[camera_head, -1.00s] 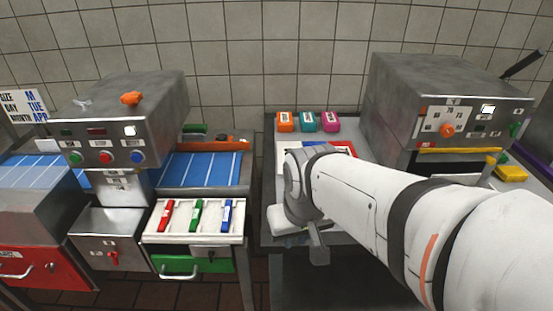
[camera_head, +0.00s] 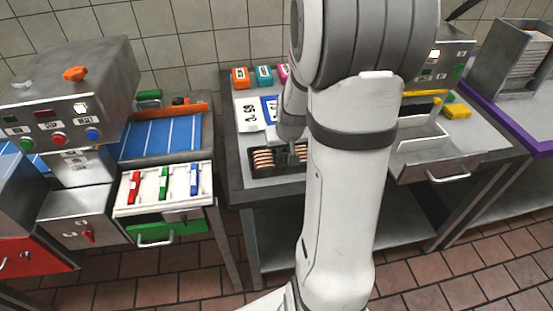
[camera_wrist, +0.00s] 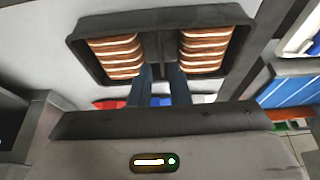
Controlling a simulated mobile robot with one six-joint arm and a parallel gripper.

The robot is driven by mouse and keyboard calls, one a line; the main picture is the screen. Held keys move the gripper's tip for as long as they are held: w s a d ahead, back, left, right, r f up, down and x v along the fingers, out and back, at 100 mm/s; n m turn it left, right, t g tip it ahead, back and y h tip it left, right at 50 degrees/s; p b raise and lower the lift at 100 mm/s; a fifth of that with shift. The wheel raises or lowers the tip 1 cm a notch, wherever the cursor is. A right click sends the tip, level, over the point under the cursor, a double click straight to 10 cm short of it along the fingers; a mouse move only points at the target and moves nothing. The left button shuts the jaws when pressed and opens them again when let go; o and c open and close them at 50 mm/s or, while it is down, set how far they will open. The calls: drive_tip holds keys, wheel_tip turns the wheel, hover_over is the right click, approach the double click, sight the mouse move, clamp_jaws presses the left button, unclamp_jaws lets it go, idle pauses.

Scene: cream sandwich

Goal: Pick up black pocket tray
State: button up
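The black pocket tray (camera_head: 265,172) lies on the grey table in the head view, partly hidden by my gripper and arm. It also shows at the top of the wrist view (camera_wrist: 160,17), with layered sandwich pieces in its two pockets and a dark divider between them. My gripper (camera_head: 297,155) is at the tray's right part in the head view. In the wrist view the two dark fingers of my gripper (camera_wrist: 162,68) reach the divider, a narrow gap between them. I cannot tell whether they press on it.
A white card (camera_head: 249,115) lies behind the tray, with orange (camera_head: 240,77) and teal (camera_head: 264,75) blocks farther back. A white tray with red, green and blue markers (camera_head: 165,187) stands to the left. A metal bin (camera_head: 430,145) is on the right.

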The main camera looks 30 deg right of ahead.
sight(282, 156)
drive_tip(key=shift+x, duration=2.4)
drive_tip(key=shift+a, duration=0.1)
clamp_jaws()
